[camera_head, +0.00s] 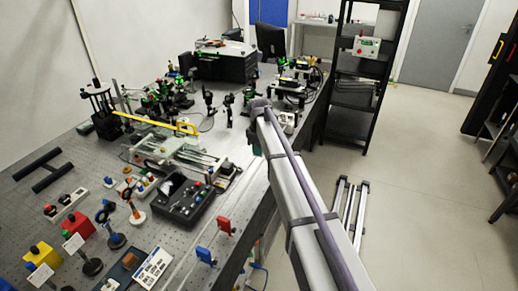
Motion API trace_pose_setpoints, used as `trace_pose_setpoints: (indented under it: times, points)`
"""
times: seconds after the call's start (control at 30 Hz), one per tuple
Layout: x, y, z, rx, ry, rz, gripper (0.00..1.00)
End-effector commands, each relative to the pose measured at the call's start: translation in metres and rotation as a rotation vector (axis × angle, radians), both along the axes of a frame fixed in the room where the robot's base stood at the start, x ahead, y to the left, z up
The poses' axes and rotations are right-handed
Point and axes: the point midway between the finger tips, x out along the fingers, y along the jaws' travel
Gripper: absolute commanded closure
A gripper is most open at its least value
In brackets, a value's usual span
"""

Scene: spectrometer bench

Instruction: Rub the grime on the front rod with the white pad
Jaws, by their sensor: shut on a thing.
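A rail assembly with long pale rods (187,156) lies on the bench, left of my arm. I cannot tell for sure which is the front rod, and any grime is too small to see. I cannot make out the white pad. My arm reaches from the lower right up to a joint over the bench's right edge. My gripper does not show, and the parts beyond that joint are mostly hidden behind the arm.
Red and blue clips (224,226) are near the bench's front. A black shelf rack (352,100) stands at the right. Open floor (430,170) lies right of my arm.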

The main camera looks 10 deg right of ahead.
Motion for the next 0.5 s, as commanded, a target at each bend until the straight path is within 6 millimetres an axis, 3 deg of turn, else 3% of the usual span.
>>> trace_pose_setpoints:
  times: [0.17,0.4,0.5]
  points:
    - [0.000,0.000,0.004,0.000,0.000,0.000,0.98]
    - [0.000,0.000,0.032,0.000,0.000,0.000,0.98]
    - [0.000,0.000,0.031,0.000,0.000,0.000,0.98]
